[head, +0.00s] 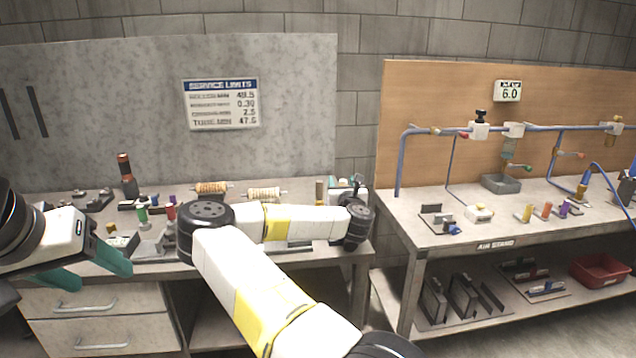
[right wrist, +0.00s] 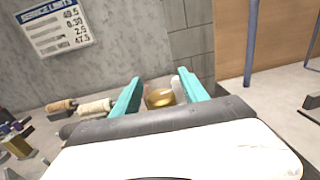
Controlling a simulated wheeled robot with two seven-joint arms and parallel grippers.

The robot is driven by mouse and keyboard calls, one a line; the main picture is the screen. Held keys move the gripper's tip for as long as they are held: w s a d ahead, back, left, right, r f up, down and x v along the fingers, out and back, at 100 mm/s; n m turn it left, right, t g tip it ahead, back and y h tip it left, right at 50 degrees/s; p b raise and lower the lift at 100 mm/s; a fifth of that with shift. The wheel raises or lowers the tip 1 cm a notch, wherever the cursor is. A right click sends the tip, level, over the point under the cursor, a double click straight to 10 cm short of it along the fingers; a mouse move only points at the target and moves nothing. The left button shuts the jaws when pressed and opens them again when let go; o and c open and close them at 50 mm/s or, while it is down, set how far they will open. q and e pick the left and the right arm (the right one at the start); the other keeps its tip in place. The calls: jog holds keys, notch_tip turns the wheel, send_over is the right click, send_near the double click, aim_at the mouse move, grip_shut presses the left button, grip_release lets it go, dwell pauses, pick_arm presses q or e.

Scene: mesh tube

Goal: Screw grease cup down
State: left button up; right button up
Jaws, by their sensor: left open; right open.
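A rounded brass piece, which looks like the grease cup (right wrist: 160,97), shows between the teal fingers of my right gripper (right wrist: 159,80) in the right wrist view. The fingers are open, one on each side of it; I cannot tell whether they touch it. Its lower part is hidden behind the gripper body. In the head view my right arm reaches over the left bench and hides most of that gripper's surroundings. My left gripper (head: 98,272) is open and empty at the front left of the left bench.
The left bench (head: 350,253) carries two wrapped tubes (head: 264,194), a dark bottle-like part (head: 127,175) and several small coloured parts. A limits sign (head: 221,103) hangs behind. The air stand (head: 540,228) with blue pipes is at right, a red bin (head: 598,270) on its shelf.

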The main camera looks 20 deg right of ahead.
jog(key=shift+w+d, duration=0.1)
jog(key=shift+w, duration=0.1)
jog(key=shift+c, duration=0.4)
grip_shut()
jog(key=shift+h, duration=0.3)
